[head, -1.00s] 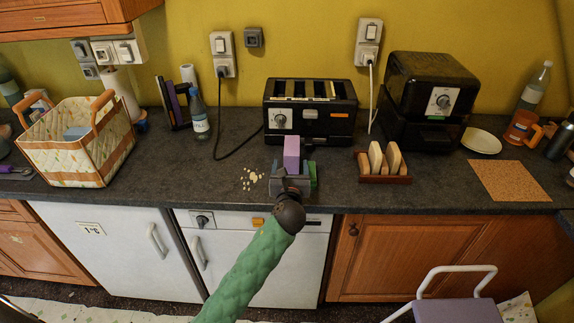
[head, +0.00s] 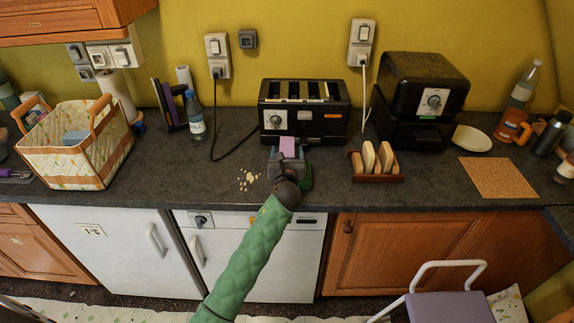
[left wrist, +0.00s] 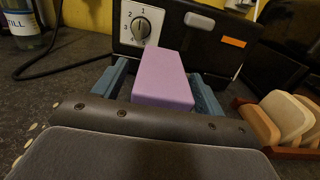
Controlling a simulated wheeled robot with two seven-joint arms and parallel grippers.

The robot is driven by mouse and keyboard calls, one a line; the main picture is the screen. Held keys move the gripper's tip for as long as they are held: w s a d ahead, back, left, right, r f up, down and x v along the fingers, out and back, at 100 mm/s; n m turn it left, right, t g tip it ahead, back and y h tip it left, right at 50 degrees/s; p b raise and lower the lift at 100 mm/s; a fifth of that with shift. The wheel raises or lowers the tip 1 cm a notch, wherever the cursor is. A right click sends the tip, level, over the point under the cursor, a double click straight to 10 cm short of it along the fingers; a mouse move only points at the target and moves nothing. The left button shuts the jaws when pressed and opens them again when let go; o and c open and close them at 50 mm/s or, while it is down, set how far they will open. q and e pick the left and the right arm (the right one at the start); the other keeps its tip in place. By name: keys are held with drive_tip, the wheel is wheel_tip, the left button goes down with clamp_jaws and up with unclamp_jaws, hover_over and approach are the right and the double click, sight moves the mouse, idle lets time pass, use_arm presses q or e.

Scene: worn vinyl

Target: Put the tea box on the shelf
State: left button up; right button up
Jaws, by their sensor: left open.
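A purple box (head: 287,147), which I take for the tea box, stands on the dark counter in front of the toaster. It also shows in the left wrist view (left wrist: 163,80). My left gripper (head: 287,162) is open, its blue-grey fingers on either side of the box. In the left wrist view the gripper (left wrist: 158,90) has a finger along each side of the box; firm contact cannot be told. The box's lower part is hidden by the gripper. I cannot make out a clear shelf; a wooden wall cabinet (head: 70,15) is at top left.
The black toaster (head: 305,107) stands close behind the box. A rack with slices (head: 376,165) is to the right, crumbs (head: 247,181) to the left. A green thing (head: 307,178) sits beside the gripper. A basket (head: 70,150) stands at left. Counter between basket and crumbs is clear.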

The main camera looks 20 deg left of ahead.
use_arm(q)
clamp_jaws()
